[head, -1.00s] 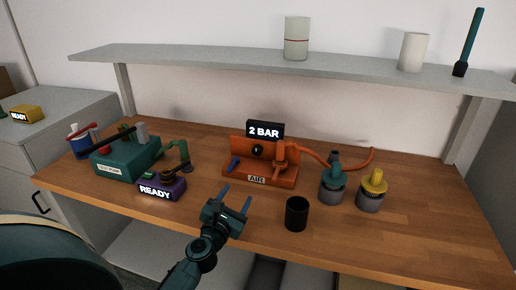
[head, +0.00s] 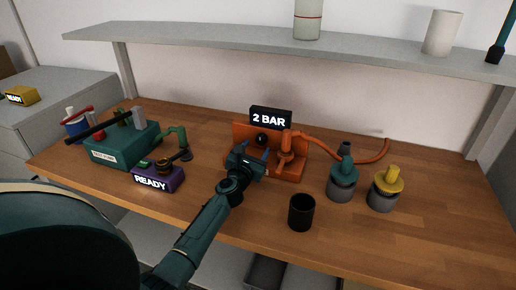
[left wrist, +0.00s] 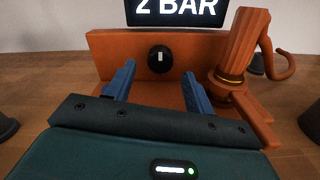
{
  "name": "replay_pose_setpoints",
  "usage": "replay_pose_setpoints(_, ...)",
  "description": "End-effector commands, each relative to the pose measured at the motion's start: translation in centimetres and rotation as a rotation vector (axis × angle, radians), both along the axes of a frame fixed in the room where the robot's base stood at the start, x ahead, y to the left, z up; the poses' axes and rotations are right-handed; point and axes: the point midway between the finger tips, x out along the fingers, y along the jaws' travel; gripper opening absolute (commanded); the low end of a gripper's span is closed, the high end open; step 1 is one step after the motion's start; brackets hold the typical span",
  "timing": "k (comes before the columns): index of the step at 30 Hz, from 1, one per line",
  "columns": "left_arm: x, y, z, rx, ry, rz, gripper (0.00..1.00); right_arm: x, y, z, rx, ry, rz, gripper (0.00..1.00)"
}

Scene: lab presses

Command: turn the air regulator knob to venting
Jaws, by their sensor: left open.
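The orange air regulator (head: 292,172) stands near the middle of the bench, with a "2 BAR" display (head: 270,118) on top. Its round black knob (head: 262,139) sits on the upright back panel. In the left wrist view the knob (left wrist: 160,59) bears a white mark that stands about upright. My left gripper (head: 253,154) is open and empty in front of the regulator. Its blue fingers (left wrist: 159,72) point at the panel, one on each side of the knob and apart from it. The gripper hides the regulator's front left part. My right gripper is not in view.
An orange upright fitting (left wrist: 236,50) rises just right of my left finger pair, with a hose (head: 370,155) running right. A black cup (head: 302,212), teal-topped pot (head: 342,181) and yellow-topped pot (head: 385,189) stand right. A purple "READY" box (head: 158,180) and teal press (head: 120,145) stand left.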

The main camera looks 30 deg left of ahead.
Motion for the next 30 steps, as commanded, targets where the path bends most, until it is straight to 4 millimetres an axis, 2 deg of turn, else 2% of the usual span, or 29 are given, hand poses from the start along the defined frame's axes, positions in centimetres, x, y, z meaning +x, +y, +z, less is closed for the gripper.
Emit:
replay_pose_setpoints(1,0.8,0.2,-0.2,0.0,-0.001,0.0,0.54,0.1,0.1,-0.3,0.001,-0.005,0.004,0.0)
replay_pose_setpoints(6,2.2,0.5,-0.1,0.001,-0.001,0.0,0.54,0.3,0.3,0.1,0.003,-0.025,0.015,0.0)
replay_pose_setpoints(17,2.6,0.6,0.0,0.002,0.0,0.0,0.54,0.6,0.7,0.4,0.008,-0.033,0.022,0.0)
replay_pose_setpoints(30,2.6,0.6,0.0,0.001,0.0,-0.001,0.18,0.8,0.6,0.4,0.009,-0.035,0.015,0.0)
